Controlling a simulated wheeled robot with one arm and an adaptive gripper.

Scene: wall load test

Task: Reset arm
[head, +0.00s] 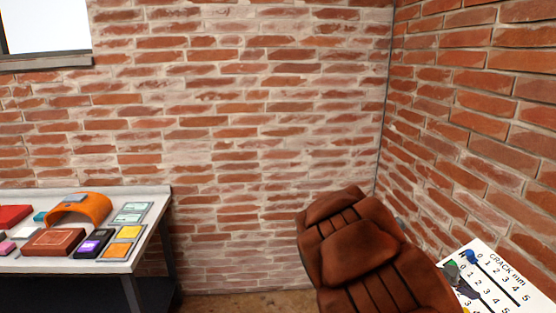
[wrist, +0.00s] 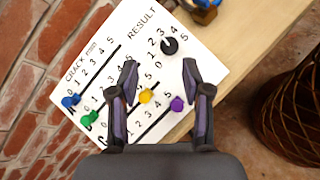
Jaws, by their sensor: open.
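My gripper (wrist: 159,72) shows in the wrist view with its two dark fingers spread apart and nothing between them. It is over a white board (wrist: 125,45) printed with "CRACK mm", "RESULT" and rows of numbers. Blue (wrist: 71,100), green (wrist: 89,117), yellow (wrist: 147,96), purple (wrist: 177,103) and black (wrist: 169,46) markers sit on the board. The fingers hide part of the board, and I cannot tell how high they are above it. In the head view the board (head: 505,276) is at the lower right, cut off by the frame.
A wooden surface (wrist: 235,45) lies under the board, close to a brick wall (wrist: 25,70). A brown ribbed object (wrist: 290,115) stands at the right. In the head view, a brown leather chair (head: 360,250) is left of the board. A table (head: 150,225) with several small items stands at left.

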